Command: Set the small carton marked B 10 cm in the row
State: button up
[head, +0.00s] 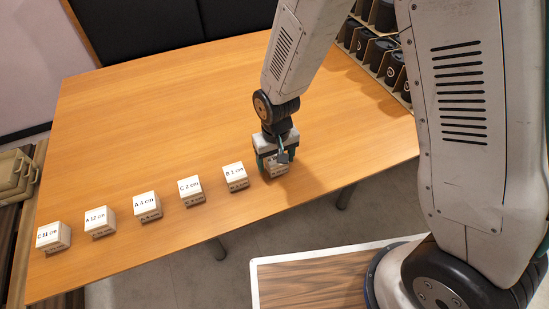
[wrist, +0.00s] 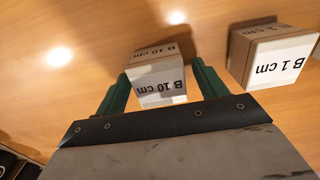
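The small white carton marked B 10 cm (wrist: 160,82) is between the two green fingers of my gripper (wrist: 160,86) in the wrist view. The fingers lie close against both of its sides, and my gripper looks shut on it. In the head view my gripper (head: 272,160) points down at the right end of a row of cartons, and the B 10 cm carton (head: 278,170) is partly hidden under it. The carton is upright at table level; I cannot tell whether it touches the wood. The carton marked B 1 cm (head: 235,176) stands just left of it, with a gap.
The row continues left with cartons marked C 2 cm (head: 191,190), A 4 cm (head: 147,205), A 12 cm (head: 99,221) and a C carton (head: 53,237). They stand on the wooden table (head: 160,110). A divided crate of dark items (head: 372,50) is at the back right. The table behind the row is clear.

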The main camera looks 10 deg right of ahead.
jog(key=s+d+r, duration=0.1)
jog(key=d+r, duration=0.2)
jog(key=r, duration=0.7)
jog(key=s+d+r, duration=0.1)
jog(key=d+r, duration=0.3)
jog(key=r, duration=0.6)
jog(key=s+d+r+m, duration=0.1)
jog(key=s+d+r, duration=0.4)
jog(key=s, duration=0.3)
jog(key=s+d+r+m+t, duration=0.1)
jog(key=s+d+r+m, duration=0.1)
jog(key=s+d+r, duration=0.4)
jog(key=s+d, duration=0.2)
jog(key=s, duration=0.1)
jog(key=shift+s+d+r, duration=0.15)
jog(key=shift+s+r, duration=0.1)
jog(key=shift+s, duration=0.05)
